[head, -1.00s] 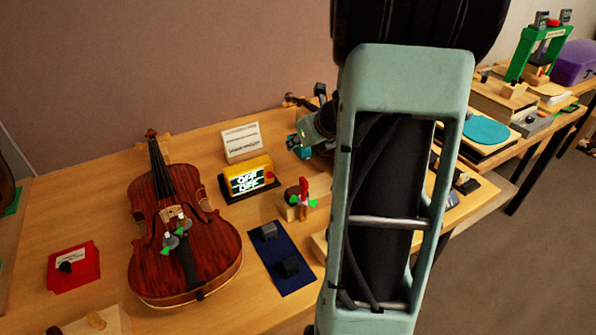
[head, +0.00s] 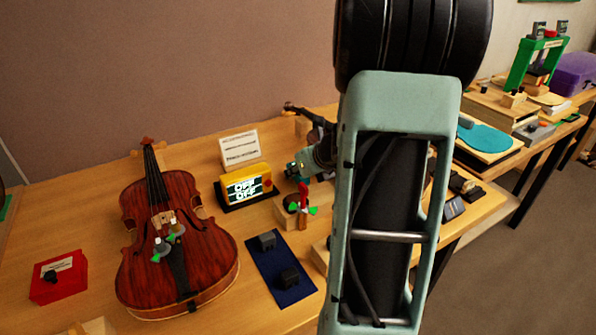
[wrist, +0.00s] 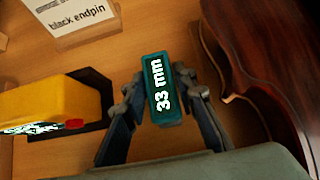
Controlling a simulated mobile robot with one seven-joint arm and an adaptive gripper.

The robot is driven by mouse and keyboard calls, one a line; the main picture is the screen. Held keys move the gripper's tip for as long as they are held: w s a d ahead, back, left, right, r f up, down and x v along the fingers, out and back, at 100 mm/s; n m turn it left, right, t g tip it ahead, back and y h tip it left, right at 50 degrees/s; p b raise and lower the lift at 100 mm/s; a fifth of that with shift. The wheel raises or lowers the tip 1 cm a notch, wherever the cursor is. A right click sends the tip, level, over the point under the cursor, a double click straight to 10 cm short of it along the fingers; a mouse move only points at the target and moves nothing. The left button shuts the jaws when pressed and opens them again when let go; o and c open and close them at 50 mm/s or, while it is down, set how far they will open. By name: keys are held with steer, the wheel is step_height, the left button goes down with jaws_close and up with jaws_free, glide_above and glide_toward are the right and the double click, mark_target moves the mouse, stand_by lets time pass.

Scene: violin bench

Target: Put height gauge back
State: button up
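A small teal block marked "33 mm", which I take for the height gauge (wrist: 162,92), is between the fingers of my gripper (wrist: 160,75) in the wrist view. The fingertips press against its two sides. In the head view my gripper (head: 296,170) and the block are small, just right of the yellow box, above the bench. My arm hides part of the bench there. A wooden stand with a red piece (head: 303,198) and green arrow markers is just below the gripper.
A yellow box reading "OFF OFF" (head: 243,187) and a printed card (head: 239,147) stand left of the gripper. A violin (head: 150,270) lies at left; another (wrist: 270,70) is close at right in the wrist view. A blue mat (head: 266,255) holds dark blocks.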

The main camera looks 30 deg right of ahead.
steer(key=shift+o, duration=1.4)
steer(key=shift+r, duration=0.15)
steer(key=shift+s+r+p, duration=0.1)
steer(key=shift+r+p, duration=0.2)
steer(key=p+v, duration=0.3)
steer(key=v, duration=0.8)
steer(key=shift+s+a+r+p, duration=0.1)
steer(key=shift+s+p, duration=0.15)
steer(key=shift+p, duration=0.1)
